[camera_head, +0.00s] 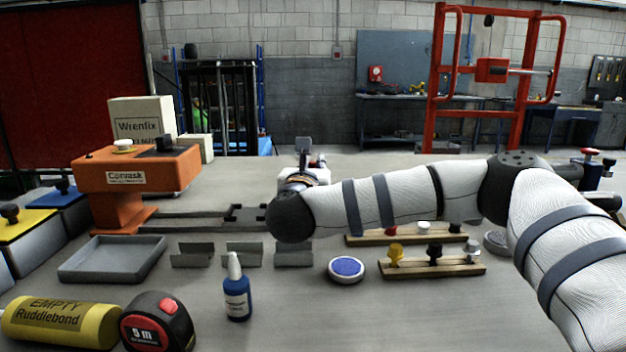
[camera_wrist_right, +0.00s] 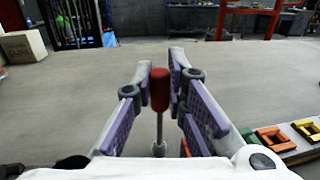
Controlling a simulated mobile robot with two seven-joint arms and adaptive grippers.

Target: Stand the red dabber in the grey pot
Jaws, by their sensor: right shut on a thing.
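My right gripper (camera_wrist_right: 160,75) points away from me across the table, its purple-padded fingers on either side of a red dabber (camera_wrist_right: 159,92). The dabber has a red end and a thin metal shaft, and looks upright between the fingers in the right wrist view. In the head view the right gripper (camera_head: 306,155) is small and mostly behind my wrist; a bit of red shows beside it. I cannot clearly make out the grey pot; a low round grey thing (camera_head: 496,242) is partly hidden by my right arm. My left gripper is not in view.
Wooden racks with coloured knobs (camera_head: 432,267) stand under my right arm. A blue-topped round pad (camera_head: 346,268), a blue bottle (camera_head: 237,292), a tape measure (camera_head: 157,322) and a grey tray (camera_head: 112,272) are nearer. An orange machine (camera_head: 136,178) stands left.

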